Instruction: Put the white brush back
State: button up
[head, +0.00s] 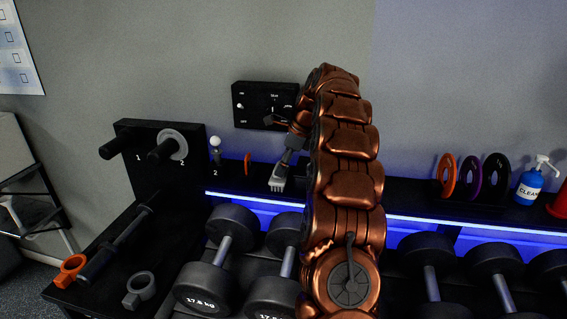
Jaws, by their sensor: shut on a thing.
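My gripper (291,146) is in the head view at the end of my copper-coloured arm, in front of the wall above the rack's back shelf. It points down and is shut on the white brush (277,183). The brush hangs below the fingers with its pale end downward, close to the shelf's edge. Whether it touches the shelf cannot be told. My arm hides the shelf to the right of the brush.
A black switch panel (257,105) is on the wall behind the gripper. Dumbbells (215,268) fill the rack below.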

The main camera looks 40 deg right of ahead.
jog(key=shift+f, duration=0.1)
jog(key=o, duration=1.1)
jog(key=shift+b+v, duration=0.65)
jog(key=shift+v, duration=0.75)
jog(key=s+d, duration=0.2)
jog(key=s, duration=0.1)
jog(key=s+d+b, duration=0.1)
jog(key=s+d, duration=0.5)
jog(key=shift+r+b, duration=0.25)
jog(key=shift+b, duration=0.15)
